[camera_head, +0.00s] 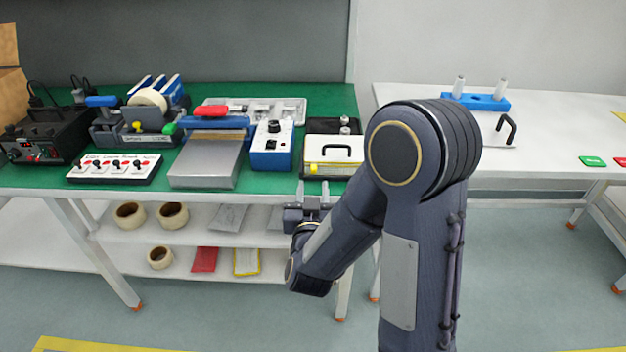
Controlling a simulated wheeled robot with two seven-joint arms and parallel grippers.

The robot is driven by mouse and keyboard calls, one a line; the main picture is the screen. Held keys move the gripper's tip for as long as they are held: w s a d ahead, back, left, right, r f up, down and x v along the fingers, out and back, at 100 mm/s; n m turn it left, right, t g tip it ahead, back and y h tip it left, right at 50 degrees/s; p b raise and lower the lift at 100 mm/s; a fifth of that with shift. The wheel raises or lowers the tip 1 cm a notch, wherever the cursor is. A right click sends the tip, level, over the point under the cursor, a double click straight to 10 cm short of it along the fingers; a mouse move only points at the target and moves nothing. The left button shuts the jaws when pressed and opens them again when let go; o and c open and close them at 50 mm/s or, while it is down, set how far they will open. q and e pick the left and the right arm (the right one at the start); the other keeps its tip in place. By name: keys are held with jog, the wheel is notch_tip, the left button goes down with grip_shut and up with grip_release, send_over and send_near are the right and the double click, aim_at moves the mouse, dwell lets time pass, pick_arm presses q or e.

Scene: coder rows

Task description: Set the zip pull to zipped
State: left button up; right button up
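A white and black case or pouch (343,169) with a black handle lies near the front edge of the green bench. A small yellow tab (313,168) sits at its left end and looks like the zip pull; it is too small to make out fully. My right gripper (313,190) is just in front of the bench edge, below and near the yellow tab, apart from it. Its two fingers are spread and point toward the bench, with nothing seen between them. My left gripper is not in view.
A blue control box (271,155) stands just left of the case. A heat sealer (207,165), a switch panel (115,169) and a tape dispenser (140,125) stand further left. A white table (555,130) is at right. A shelf (190,235) is under the bench.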

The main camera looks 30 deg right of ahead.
aim_at(314, 171)
jog(key=x, duration=0.5)
jog(key=shift+w+d, duration=0.2)
jog(key=shift+w, duration=0.15)
grip_shut()
